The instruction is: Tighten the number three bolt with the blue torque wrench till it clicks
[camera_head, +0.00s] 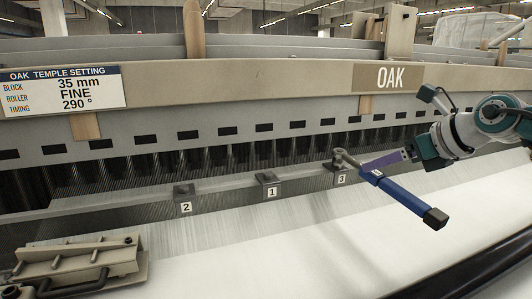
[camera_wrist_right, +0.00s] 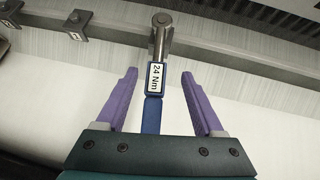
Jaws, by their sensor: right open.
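The blue torque wrench (camera_head: 408,199) has its metal head at the block labelled 3 (camera_head: 341,179). Its blue handle reaches forward and right over the white cloth, with a black end. The number three bolt is hidden under the wrench head. In the right wrist view the wrench (camera_wrist_right: 153,112) carries a "24 Nm" label. My right gripper (camera_head: 384,166) is open. In the wrist view its purple fingers (camera_wrist_right: 159,76) stand on either side of the wrench, with a gap on both sides. My left gripper is not in view.
Blocks labelled 1 (camera_head: 269,187) and 2 (camera_head: 185,201) sit along the same rail. A metal clamp-like assembly (camera_head: 78,265) is at the lower left. The OAK beam (camera_head: 262,83) and slotted panel stand behind. White cloth in front is mostly clear.

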